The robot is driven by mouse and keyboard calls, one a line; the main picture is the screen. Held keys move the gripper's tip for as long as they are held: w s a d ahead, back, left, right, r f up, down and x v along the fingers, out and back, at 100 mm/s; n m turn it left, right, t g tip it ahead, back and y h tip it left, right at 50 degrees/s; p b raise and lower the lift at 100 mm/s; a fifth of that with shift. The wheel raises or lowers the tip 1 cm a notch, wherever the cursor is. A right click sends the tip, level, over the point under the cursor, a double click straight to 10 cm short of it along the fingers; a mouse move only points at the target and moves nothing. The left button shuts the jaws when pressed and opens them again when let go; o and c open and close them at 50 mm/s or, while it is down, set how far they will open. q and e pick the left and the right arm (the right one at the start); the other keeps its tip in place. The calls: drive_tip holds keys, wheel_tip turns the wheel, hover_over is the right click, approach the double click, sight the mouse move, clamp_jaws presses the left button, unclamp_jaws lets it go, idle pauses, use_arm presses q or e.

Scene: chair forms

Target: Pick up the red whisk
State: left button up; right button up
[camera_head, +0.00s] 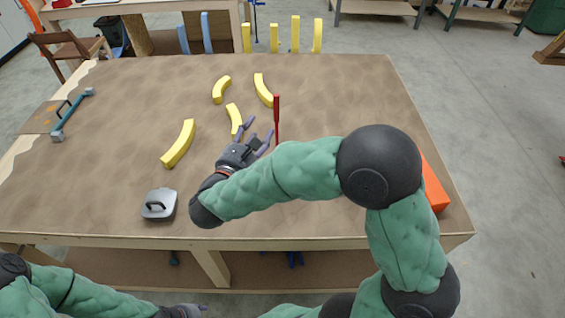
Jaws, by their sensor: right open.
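The red whisk (277,112) stands out as a thin, upright red shape near the middle of the brown table; its lower end is close to my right arm. My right gripper (259,130) is open and empty, its purple-grey fingers spread just left of the whisk. A small gap seems to show between the fingers and the whisk, but I cannot tell the depth. My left gripper (190,311) is low at the bottom edge, in front of the table, and only partly seen; its jaws cannot be made out.
Several yellow curved pieces (179,144) lie around the gripper on the table (110,110). A grey lidded object (159,204) sits at the front left. A teal bar (73,114) lies far left. An orange block (434,187) is at the right edge, partly behind my arm.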

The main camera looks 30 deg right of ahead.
sight(275, 121)
drive_tip(key=x, duration=0.3)
drive_tip(key=p+x, duration=0.1)
drive_tip(key=x, duration=0.6)
drive_tip(key=shift+s+d, duration=0.2)
drive_tip(key=shift+d, duration=0.25)
clamp_jaws()
